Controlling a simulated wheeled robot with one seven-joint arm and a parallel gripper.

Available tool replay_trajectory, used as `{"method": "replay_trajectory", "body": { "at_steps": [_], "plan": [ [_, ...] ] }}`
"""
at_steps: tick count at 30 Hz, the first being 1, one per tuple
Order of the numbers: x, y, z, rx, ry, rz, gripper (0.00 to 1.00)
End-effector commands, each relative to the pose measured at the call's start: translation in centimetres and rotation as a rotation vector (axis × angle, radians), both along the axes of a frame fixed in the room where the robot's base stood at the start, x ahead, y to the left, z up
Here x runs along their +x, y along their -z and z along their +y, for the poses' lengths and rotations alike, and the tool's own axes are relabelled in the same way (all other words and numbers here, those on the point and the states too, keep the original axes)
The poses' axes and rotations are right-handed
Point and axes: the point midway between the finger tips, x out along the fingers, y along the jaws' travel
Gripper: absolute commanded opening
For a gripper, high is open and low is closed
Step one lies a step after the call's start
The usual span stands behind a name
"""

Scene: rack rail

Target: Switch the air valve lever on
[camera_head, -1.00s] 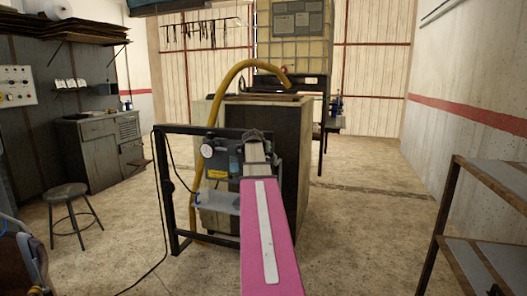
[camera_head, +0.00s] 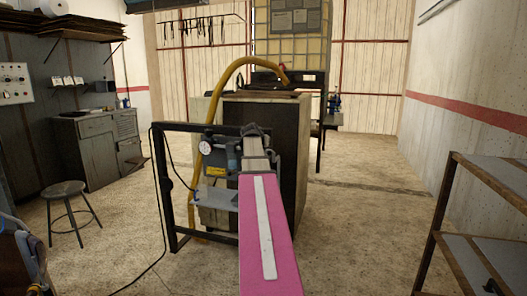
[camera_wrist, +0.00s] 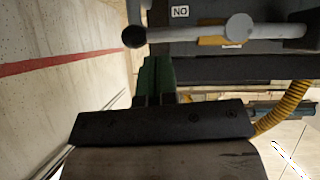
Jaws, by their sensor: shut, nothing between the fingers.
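The air valve lever (camera_wrist: 188,33) is a pale grey bar with a black ball knob at its left end and a round hub in its middle, in the wrist view. It lies nearly level in that picture, across a dark panel with an upside-down "ON" label (camera_wrist: 180,12). My gripper (camera_wrist: 157,62) has green fingers, shut and empty, just below the bar between knob and hub; I cannot tell whether they touch it. In the head view the valve unit (camera_head: 220,160) hangs on a black frame, and my pink arm hides the lever and most of my gripper.
A black frame (camera_head: 165,190) carries the unit, with a yellow hose (camera_head: 213,95) arching behind it. A dark cabinet (camera_head: 270,120) stands close behind. A stool (camera_head: 63,188) is at left and a metal shelf (camera_head: 490,215) at right.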

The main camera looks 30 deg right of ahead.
Motion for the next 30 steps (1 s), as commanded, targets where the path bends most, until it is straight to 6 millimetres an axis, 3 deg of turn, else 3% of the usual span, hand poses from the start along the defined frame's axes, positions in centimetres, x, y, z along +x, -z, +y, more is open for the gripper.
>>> {"method": "replay_trajectory", "body": {
  "at_steps": [4,15,22,30],
  "plan": [
    [0.1,-2.7,0.1,0.001,-0.003,-0.002,0.00],
    [-4.2,-6.4,5.2,0.000,-0.004,0.000,0.00],
    [-5.2,-7.6,6.4,0.000,-0.003,0.001,0.00],
    [-5.2,-7.3,6.8,0.004,-0.007,0.007,0.00]
  ]
}}
